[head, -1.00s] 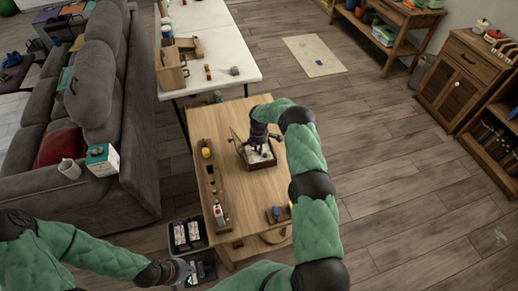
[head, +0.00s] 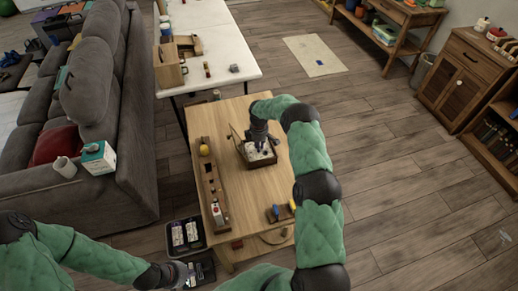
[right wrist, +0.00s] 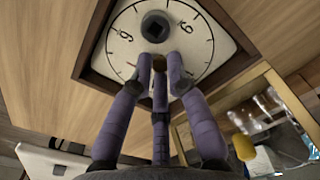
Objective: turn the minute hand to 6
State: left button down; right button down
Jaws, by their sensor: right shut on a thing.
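The clock (head: 268,158) lies face up in a dark square frame on the wooden table. In the right wrist view, its white dial (right wrist: 205,52) shows black numerals, a ring of tick marks and a dark central hub (right wrist: 155,27). My right gripper (right wrist: 160,68) is over the dial, its purple fingers closed around a small brownish piece beside the hub, apparently the minute hand. The fingers hide most of it, so its direction is unclear. In the head view, my right gripper (head: 261,143) reaches down onto the clock. My left gripper (head: 184,273) is low at the left, its jaws unclear.
A wooden rack (head: 211,188) with small items lies along the table's left side. A blue-and-yellow item (head: 277,212) is near the front right. Black bins (head: 183,237) are on the floor beside the table. A grey sofa (head: 90,110) stands left; a white table (head: 220,60) is behind.

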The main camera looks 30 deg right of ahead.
jog(key=m+b, duration=0.2)
jog(key=m, duration=0.2)
jog(key=shift+f+m, duration=0.1)
jog(key=shift+m, duration=0.2)
jog(key=shift+m+b, duration=0.7)
jog(key=shift+m, duration=1.2)
jog(key=c, duration=1.2)
grip_release()
jog(key=shift+c, duration=0.2)
